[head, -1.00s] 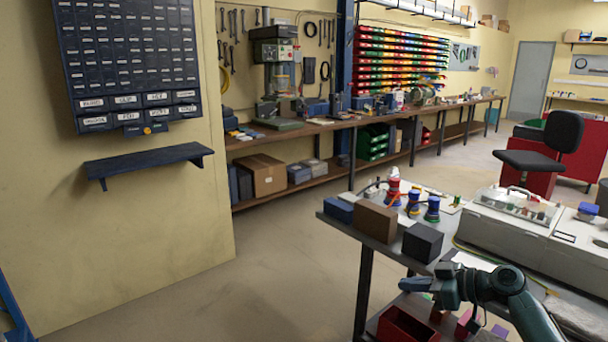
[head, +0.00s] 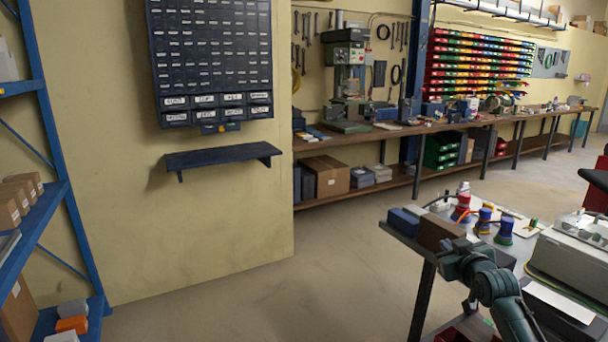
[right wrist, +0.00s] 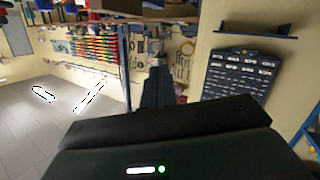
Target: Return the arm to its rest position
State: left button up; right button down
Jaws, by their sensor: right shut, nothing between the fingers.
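My right gripper (head: 450,262) is shut and empty. In the head view it is raised in front of the near end of the grey worktable, overlapping the brown box (head: 436,232) and part of the dark box behind it. My right forearm comes up from the lower right corner. In the right wrist view the dark gripper (right wrist: 158,88) points out into the room with nothing held, and the scene appears upside down. My left gripper is not in view.
A blue box (head: 403,222) and several coloured spools (head: 484,220) stand on the worktable, beside a pale machine (head: 570,258). A blue shelf rack (head: 62,190) stands at left. A small wall shelf (head: 222,156) hangs below a drawer cabinet. The floor between is clear.

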jog(key=s+a+f+n+g+y, duration=0.1)
jog(key=s+a+f, duration=0.4)
jog(key=s+f, duration=0.3)
jog(key=s+a+f+g, duration=0.1)
jog(key=s+a+f, duration=0.4)
jog(key=s+f, duration=0.35)
jog(key=s+a+f+g+y, duration=0.1)
jog(key=s+a+f, duration=0.1)
jog(key=s, duration=0.5)
jog(key=s+a+f+g, duration=0.1)
jog(key=s+a, duration=0.3)
jog(key=s, duration=0.4)
jog(key=s+a+f+g+y, duration=0.1)
jog(key=s+a+f, duration=0.2)
jog(key=s, duration=0.5)
jog(key=shift+a+f+m+y, duration=0.3)
jog(key=shift+a+f+m, duration=0.1)
jog(key=shift+f, duration=0.1)
jog(key=shift+d, duration=0.2)
